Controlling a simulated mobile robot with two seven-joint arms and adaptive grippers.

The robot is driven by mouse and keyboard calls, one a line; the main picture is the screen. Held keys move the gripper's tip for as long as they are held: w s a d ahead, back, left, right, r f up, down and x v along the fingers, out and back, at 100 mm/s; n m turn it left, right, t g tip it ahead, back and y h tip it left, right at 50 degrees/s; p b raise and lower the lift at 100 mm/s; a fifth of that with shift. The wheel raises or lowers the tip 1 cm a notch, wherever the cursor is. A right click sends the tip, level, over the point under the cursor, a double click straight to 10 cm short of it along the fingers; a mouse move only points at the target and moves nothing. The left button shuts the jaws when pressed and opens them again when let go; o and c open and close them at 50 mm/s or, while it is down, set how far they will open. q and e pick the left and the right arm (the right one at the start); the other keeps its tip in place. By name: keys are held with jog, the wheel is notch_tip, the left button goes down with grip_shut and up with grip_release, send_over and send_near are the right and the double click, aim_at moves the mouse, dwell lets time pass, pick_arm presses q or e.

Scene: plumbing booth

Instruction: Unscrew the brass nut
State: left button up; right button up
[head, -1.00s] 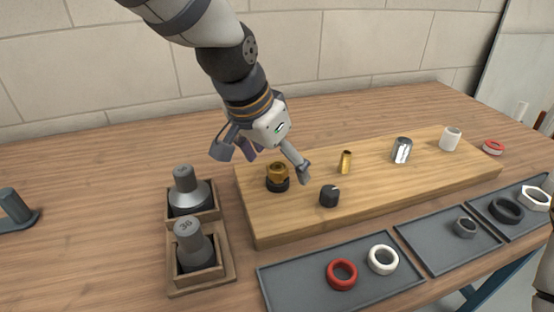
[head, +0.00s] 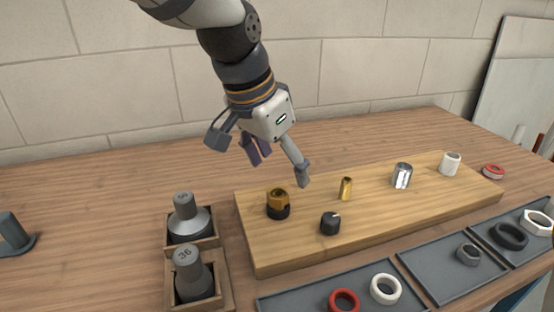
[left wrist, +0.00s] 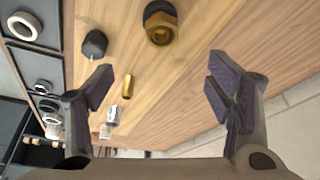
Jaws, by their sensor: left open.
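The brass nut (head: 278,196) sits on a dark fitting (head: 279,212) at the left end of the wooden board. In the left wrist view the brass nut (left wrist: 161,34) shows at the top, beyond the fingertips. My left gripper (head: 259,156) is open and empty, above and behind the nut in the head view, with its fingers spread and apart from it. In the left wrist view the open left gripper (left wrist: 160,95) has bare board between its fingers. My right gripper is not in view.
The board (head: 400,213) also carries a black cap (head: 330,223), a small brass piece (head: 346,188), a chrome piece (head: 402,175) and a white one (head: 450,163). Two sockets stand in wooden holders (head: 222,283) at left. Grey trays (head: 434,278) with rings lie in front.

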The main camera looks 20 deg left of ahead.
aim_at(275, 192)
pick_arm(q)
jog(key=r+m, duration=0.1)
jog(key=m, duration=0.1)
jog(key=m+g, duration=0.1)
jog(key=m, duration=0.1)
jog(key=w+d+r+m+g, duration=0.1)
jog(key=m, duration=0.1)
jog(key=shift+r+m+y+b, duration=0.3)
jog(key=shift+y+b, duration=0.1)
jog(key=shift+c, duration=0.9)
notch_tip(275, 192, up, 4)
jog(key=a+f+m+g+y, duration=0.1)
jog(key=a+m+g, duration=0.1)
jog(key=m, duration=0.3)
jog(key=f, duration=1.1)
jog(key=shift+s+d, duration=0.1)
jog(key=shift+s, duration=0.3)
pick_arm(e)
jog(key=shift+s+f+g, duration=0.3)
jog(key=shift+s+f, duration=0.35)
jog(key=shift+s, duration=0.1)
pick_arm(q)
jog(key=shift+c, duration=0.5)
